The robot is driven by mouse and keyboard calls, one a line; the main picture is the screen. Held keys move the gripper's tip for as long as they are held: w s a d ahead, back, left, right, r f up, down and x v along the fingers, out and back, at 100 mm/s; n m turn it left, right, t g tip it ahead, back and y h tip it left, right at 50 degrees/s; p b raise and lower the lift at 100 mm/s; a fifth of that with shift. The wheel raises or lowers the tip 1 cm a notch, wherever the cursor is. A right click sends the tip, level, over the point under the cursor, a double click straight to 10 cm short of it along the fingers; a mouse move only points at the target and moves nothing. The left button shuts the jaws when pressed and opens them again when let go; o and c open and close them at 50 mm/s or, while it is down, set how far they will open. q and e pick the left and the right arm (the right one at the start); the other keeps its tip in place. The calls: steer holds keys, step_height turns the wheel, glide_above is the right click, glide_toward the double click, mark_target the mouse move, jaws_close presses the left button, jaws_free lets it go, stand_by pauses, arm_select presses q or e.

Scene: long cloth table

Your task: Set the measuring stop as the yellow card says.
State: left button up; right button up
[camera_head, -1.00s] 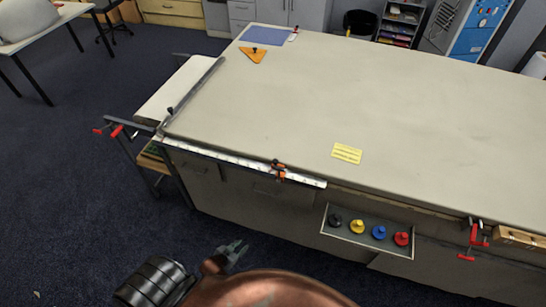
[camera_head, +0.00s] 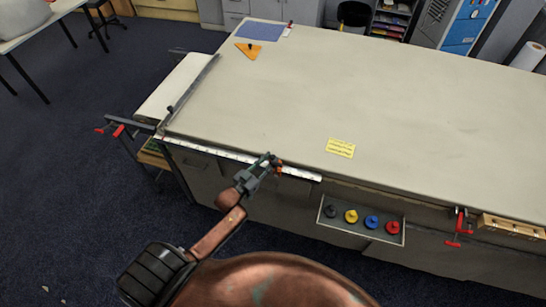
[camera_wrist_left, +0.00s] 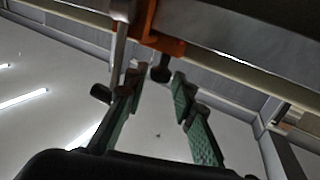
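The yellow card (camera_head: 341,147) lies on the table top; its print is too small to read. A pale ruler strip (camera_head: 215,151) runs along the table's front edge. The measuring stop, with orange parts (camera_head: 279,166), sits on it near its right end, partly hidden by my left gripper (camera_head: 267,162). In the left wrist view the stop's orange body (camera_wrist_left: 163,42) is above my fingertips, and a dark knob (camera_wrist_left: 160,73) shows between the two green-padded fingers (camera_wrist_left: 158,88). The fingers are apart and I see no grip on the knob. My right gripper is out of view.
A tray with black, yellow, blue (camera_head: 371,222) and red knobs hangs at the front edge, right of the stop. A red clamp (camera_head: 459,228) and a wooden block (camera_head: 512,228) are further right. The table's middle is clear.

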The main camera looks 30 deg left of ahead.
arm_select(q)
steer(key=shift+w+d, duration=0.2)
steer(key=shift+w, duration=1)
jaws_close()
steer(key=shift+a, duration=0.1)
